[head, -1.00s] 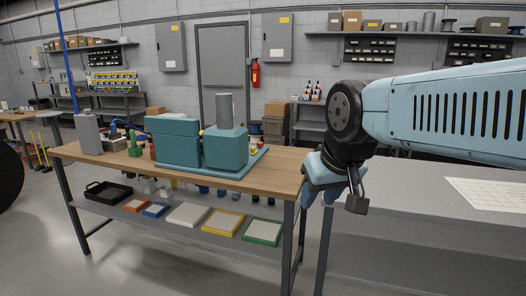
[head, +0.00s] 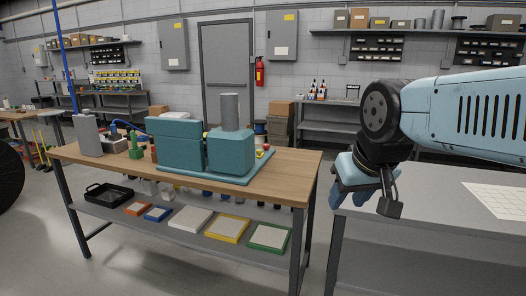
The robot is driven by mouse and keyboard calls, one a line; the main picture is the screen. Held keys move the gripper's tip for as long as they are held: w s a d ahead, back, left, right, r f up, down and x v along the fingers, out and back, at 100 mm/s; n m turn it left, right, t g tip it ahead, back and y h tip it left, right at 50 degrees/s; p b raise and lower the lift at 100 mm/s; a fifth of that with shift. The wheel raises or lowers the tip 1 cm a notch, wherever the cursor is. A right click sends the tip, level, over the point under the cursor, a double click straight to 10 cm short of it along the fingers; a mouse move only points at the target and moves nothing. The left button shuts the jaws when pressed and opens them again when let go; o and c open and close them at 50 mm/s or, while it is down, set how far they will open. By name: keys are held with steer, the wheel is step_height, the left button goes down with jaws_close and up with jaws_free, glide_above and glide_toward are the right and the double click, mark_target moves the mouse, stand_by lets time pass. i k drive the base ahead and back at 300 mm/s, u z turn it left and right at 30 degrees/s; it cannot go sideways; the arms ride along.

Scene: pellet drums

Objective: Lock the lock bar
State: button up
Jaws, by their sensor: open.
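My gripper (head: 358,186) is at the end of my light blue arm on the right, pointing down over the gap between the wooden bench and the grey table. Its jaws are open and nothing shows between them. A teal machine stands on the wooden bench, with a left box (head: 175,142) and a right block (head: 231,152) topped by a grey cylinder (head: 230,111). Both sit on a teal base plate (head: 250,175). I cannot make out a lock bar on it. My gripper is to the right of the machine, well apart from it.
The wooden bench (head: 280,180) has a clear right end. The grey table (head: 440,215) on the right bears a white gridded sheet (head: 500,198). A grey canister (head: 88,137) and green fittings (head: 135,150) stand at the bench's left. A lower shelf holds several trays.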

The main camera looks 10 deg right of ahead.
mark_target(259, 151)
steer(key=i, duration=0.85)
steer(key=u, duration=0.7)
steer(key=k, duration=0.7)
steer(key=z, duration=0.55)
steer(key=i, duration=1)
steer(key=u, duration=0.05)
